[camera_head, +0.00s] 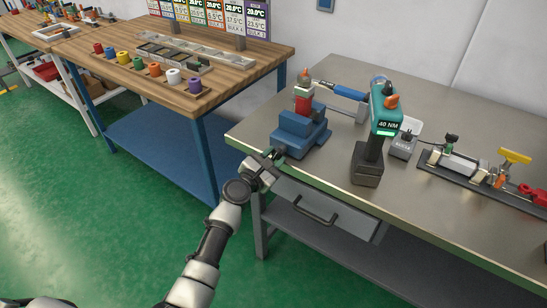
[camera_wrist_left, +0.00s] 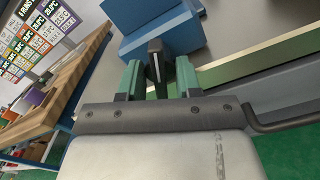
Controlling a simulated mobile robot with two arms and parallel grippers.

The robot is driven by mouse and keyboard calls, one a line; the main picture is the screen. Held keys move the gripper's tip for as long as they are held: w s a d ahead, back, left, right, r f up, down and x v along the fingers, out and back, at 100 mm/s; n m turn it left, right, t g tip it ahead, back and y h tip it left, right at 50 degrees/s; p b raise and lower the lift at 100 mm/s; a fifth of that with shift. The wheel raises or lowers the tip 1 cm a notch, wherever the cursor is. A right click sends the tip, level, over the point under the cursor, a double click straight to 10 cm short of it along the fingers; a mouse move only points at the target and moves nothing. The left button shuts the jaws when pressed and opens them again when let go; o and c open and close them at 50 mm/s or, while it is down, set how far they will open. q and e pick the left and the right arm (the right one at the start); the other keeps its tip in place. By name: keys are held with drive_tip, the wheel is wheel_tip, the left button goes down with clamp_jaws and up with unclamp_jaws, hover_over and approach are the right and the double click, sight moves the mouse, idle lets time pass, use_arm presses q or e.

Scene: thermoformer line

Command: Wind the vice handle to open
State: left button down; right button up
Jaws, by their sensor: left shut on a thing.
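The blue vice (camera_head: 300,132) stands at the front left corner of the metal bench, with a red piece (camera_head: 303,103) with an orange top upright in it. The vice body also shows in the left wrist view (camera_wrist_left: 160,28). My left gripper (camera_head: 275,155) is at the front of the vice. In the left wrist view its green fingers (camera_wrist_left: 158,82) are shut on the dark vice handle (camera_wrist_left: 156,60), which stands upright between them. The vice jaws' gap is too small to judge. My right gripper is not in view.
A teal 40 NM tool (camera_head: 380,125) stands right of the vice, with a small grey box (camera_head: 403,146) beside it. A drawer with a handle (camera_head: 315,211) sits below the bench edge. A wooden table (camera_head: 190,60) with coloured spools is at left.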

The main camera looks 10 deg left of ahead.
use_arm(q)
drive_tip(key=shift+r+n+p, duration=0.1)
drive_tip(key=shift+n+p, duration=0.55)
drive_tip(key=shift+n, duration=0.25)
drive_tip(key=shift+n+p, duration=0.5)
drive_tip(key=shift+n, duration=1)
drive_tip(key=shift+n+p, duration=0.6)
drive_tip(key=shift+p, duration=0.05)
drive_tip(key=n+p, duration=0.2)
drive_tip(key=n, duration=0.1)
drive_tip(key=shift+f+n, duration=0.2)
drive_tip(key=shift+n, duration=0.1)
